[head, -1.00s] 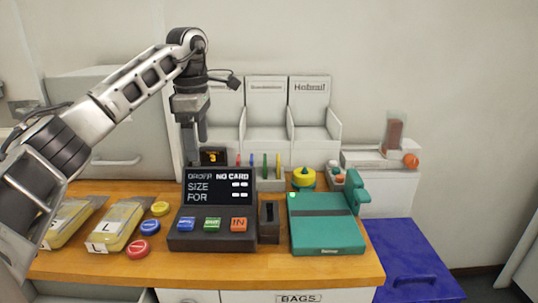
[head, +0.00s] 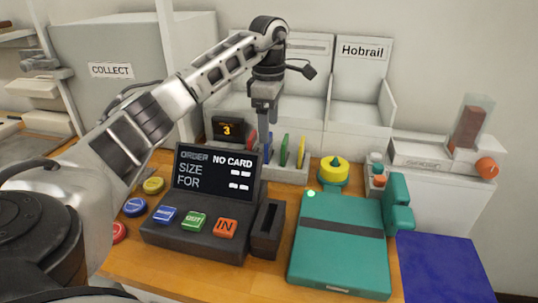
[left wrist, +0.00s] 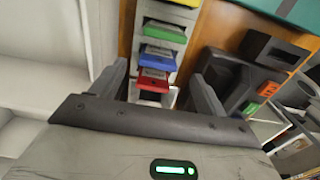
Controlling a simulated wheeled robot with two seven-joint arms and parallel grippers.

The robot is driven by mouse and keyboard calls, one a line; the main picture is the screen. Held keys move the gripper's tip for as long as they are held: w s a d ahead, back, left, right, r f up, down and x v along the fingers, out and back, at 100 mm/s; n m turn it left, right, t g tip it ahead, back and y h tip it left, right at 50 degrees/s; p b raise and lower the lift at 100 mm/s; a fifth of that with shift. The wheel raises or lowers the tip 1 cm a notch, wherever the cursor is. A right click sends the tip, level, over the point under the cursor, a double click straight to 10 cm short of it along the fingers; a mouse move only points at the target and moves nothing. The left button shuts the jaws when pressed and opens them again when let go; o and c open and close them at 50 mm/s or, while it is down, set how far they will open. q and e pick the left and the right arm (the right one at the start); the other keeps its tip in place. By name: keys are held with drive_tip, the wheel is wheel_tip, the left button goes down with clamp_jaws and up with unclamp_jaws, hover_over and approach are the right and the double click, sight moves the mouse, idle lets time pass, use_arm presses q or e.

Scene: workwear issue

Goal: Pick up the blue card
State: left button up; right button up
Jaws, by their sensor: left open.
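The blue card (left wrist: 158,57) stands in a rack (head: 285,172) between a green card (left wrist: 165,32) and a red card (left wrist: 153,80). In the head view the blue card (head: 270,142) is mostly hidden by my left gripper (head: 263,132). My left gripper also shows in the left wrist view (left wrist: 158,92), open and empty, with its fingers on either side of the line of cards, nearest the red one. I cannot tell how high the fingertips are above the cards. My right gripper is not in view.
A black order terminal (head: 205,205) reading NO CARD stands in front of the rack, with a slotted black block (head: 267,228) beside it. A teal device (head: 340,255) and a yellow knob (head: 334,170) are to the right. White bins (head: 360,85) stand behind.

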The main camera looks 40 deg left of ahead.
sight(269, 143)
use_arm(q)
drive_tip(key=shift+a+f+p, duration=0.1)
drive_tip(key=shift+f+p, duration=0.3)
drive_tip(key=shift+f, duration=2.7)
drive_tip(key=c, duration=1)
